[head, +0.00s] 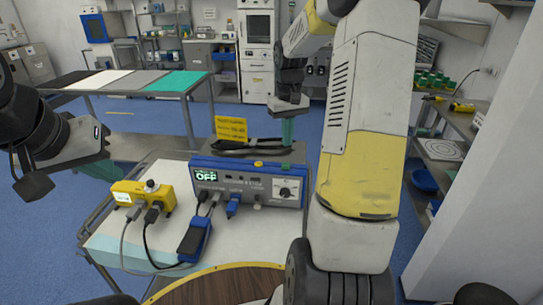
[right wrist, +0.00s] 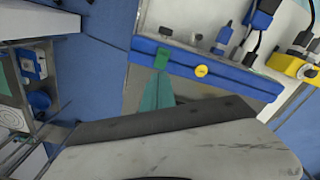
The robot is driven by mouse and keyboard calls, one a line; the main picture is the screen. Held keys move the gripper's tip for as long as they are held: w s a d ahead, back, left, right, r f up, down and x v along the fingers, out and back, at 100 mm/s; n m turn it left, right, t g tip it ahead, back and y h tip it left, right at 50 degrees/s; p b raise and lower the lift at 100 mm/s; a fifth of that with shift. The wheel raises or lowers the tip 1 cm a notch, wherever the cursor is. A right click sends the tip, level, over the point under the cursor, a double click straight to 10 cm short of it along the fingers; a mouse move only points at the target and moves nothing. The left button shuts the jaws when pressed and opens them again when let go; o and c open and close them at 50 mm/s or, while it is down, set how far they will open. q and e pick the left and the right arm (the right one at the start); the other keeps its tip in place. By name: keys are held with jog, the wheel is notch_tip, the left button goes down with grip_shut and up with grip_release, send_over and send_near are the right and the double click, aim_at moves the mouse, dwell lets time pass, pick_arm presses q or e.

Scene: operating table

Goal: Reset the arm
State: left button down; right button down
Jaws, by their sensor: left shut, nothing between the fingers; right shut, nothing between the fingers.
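My left gripper (head: 102,147) is shut and empty at the left of the head view, raised in front of the bench and left of the blue device. My right arm rises through the middle of the head view and bends over at the top. Its gripper (head: 289,106) hangs shut and empty above and behind the blue device (head: 247,181). In the right wrist view the grey gripper body with its dark front edge (right wrist: 165,122) fills the bottom, and the blue device's edge (right wrist: 215,75) lies beyond it. A teal piece (right wrist: 157,92) shows close to the gripper; contact cannot be told.
The blue device, its display reading OFF, stands on a white-topped cart (head: 130,243) beside a yellow box (head: 143,195) with cables. A yellow sign (head: 231,128) stands behind. A bench with coloured mats (head: 176,81) is back left. A white wall (head: 480,190) is close on the right.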

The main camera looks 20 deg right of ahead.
dwell(0.3)
jog(key=s+a+r+t, duration=0.3)
jog(key=s+a+r, duration=0.4)
jog(key=s+r, duration=0.4)
jog(key=s+a+r+t+y, duration=0.1)
jog(key=s+a, duration=0.2)
jog(key=s, duration=0.3)
jog(key=s+a+r+t+y, duration=0.1)
jog(key=s+a+t, duration=0.1)
jog(key=s, duration=0.4)
jog(key=shift+a, duration=0.4)
